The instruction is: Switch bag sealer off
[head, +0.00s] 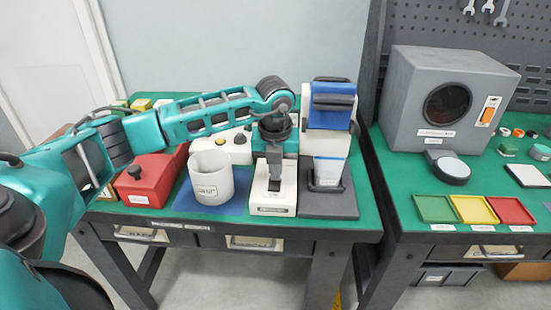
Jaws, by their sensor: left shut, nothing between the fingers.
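My left gripper (274,181) points down over a low white box (284,198) with a label on its front edge. It is shut with nothing held, its dark tips at or just above the box top. I cannot tell whether they touch it, and any switch there is hidden. To the right stands an upright white machine with a blue and black top (332,100), a pale bag (328,171) at its front and a dark grey base (340,204). It looks like the bag sealer, but its label is unreadable. My right gripper is out of view.
A white cup (211,178) stands on a blue mat (241,202), left of the white box. A red box with a black knob (148,182) is farther left. On the right table are a grey chamber (415,95) and green (436,209), yellow (474,209) and red (511,210) trays.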

